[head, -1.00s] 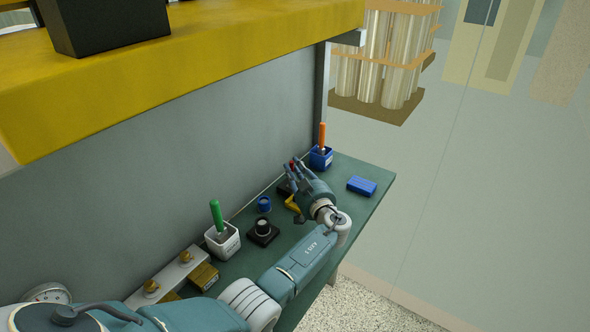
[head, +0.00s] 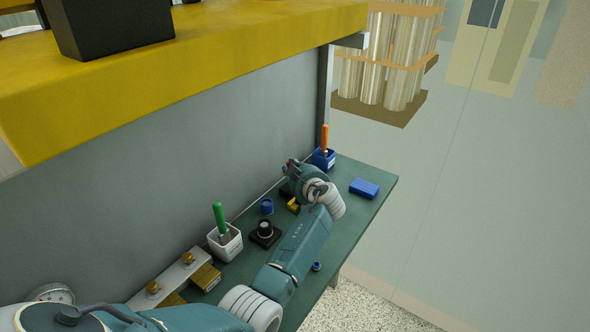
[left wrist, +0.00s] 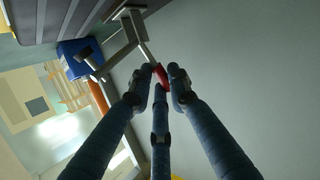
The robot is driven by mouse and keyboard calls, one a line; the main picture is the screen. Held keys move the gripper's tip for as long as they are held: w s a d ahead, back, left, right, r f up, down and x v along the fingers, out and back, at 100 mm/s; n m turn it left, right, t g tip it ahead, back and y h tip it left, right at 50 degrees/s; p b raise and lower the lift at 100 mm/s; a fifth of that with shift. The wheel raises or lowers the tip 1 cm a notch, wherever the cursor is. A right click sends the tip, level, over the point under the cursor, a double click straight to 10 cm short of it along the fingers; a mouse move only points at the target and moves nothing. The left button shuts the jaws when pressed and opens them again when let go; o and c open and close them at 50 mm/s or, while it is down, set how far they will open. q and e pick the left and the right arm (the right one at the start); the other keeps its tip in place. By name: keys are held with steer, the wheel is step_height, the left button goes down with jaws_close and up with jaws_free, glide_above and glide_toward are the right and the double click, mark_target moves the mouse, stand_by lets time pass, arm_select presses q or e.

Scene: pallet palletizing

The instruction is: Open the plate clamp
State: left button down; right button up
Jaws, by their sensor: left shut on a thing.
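The plate clamp (left wrist: 124,45) shows in the left wrist view as a grey metal linkage with a red-tipped handle (left wrist: 161,73). The three dark blue fingers of my left gripper (left wrist: 162,80) are closed around the red tip. In the head view, my left gripper (head: 293,166) is beside the grey wall panel, and its fingers are mostly hidden behind my wrist. A bit of red shows at its tip. The clamp's body is mostly hidden there. My right gripper is not in view.
A blue holder (head: 322,160) with an orange-handled tool stands close to the gripper. A blue box (head: 364,188) lies to the right. A blue ring (head: 266,206), a black device (head: 265,236) and a white holder (head: 225,243) stand along the green bench (head: 352,222).

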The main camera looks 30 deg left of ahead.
arm_select(q)
steer(key=shift+a+n+g+h+p, duration=0.35)
steer(key=shift+a+n+g+h, duration=0.05)
steer(key=shift+h, duration=0.4)
steer(key=shift+a+f+h, duration=0.15)
steer(key=shift+h, duration=0.15)
steer(key=c, duration=1.6)
jaws_free()
steer(key=shift+v, duration=3.7)
